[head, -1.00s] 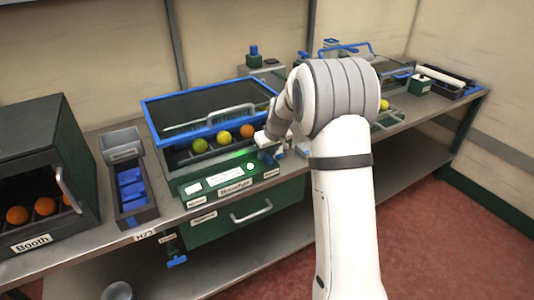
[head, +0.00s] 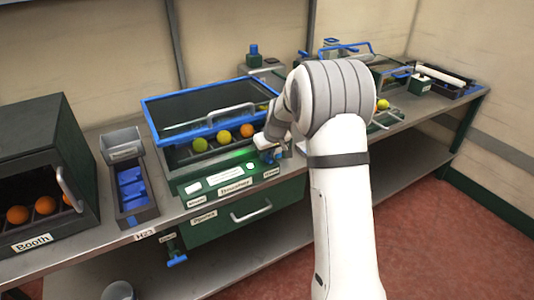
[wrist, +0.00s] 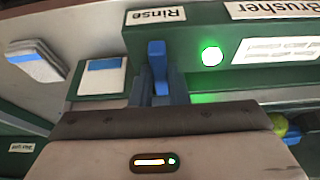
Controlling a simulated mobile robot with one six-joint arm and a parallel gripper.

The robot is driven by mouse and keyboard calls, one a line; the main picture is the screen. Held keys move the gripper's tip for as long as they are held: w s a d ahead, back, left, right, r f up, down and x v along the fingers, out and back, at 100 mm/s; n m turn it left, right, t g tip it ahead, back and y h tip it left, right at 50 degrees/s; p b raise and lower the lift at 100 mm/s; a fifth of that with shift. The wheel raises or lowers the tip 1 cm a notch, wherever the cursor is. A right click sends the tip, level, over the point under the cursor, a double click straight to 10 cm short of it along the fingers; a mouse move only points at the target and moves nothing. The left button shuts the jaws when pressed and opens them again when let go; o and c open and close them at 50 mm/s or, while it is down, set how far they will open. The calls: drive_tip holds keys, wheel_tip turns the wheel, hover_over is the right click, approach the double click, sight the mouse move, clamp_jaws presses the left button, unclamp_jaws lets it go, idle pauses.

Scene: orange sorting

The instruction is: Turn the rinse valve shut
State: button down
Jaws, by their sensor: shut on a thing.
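The blue rinse valve handle (wrist: 156,56) stands beside the "Rinse" label on the green front of the brusher in the wrist view. It also shows small and blue in the head view (head: 267,157), just under my gripper (head: 267,149). The gripper body hides the lower part of that view. The brusher's green light (wrist: 211,55) is lit next to the valve.
The brusher's blue-framed lid (head: 215,129) is raised above several fruits in its tray. A booth (head: 40,150) with oranges stands at the left, with a blue-lined bin (head: 131,212) beside it. A drawer handle (head: 251,212) sticks out below the brusher.

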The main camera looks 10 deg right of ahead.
drive_tip(key=shift+m, duration=0.3)
drive_tip(key=shift+a+m+h+p, duration=0.1)
drive_tip(key=shift+m+h+p, duration=0.5)
drive_tip(key=shift+m, duration=0.6)
drive_tip(key=shift+m+h+b, duration=0.5)
drive_tip(key=shift+m+b, duration=0.05)
drive_tip(key=shift+m, duration=0.85)
drive_tip(key=c, duration=1.4)
unclamp_jaws()
drive_tip(key=v, duration=0.7)
drive_tip(key=shift+s+r, duration=0.2)
drive_tip(key=shift+r, duration=0.15)
drive_tip(key=shift+a, duration=0.1)
drive_tip(key=shift+c, duration=0.2)
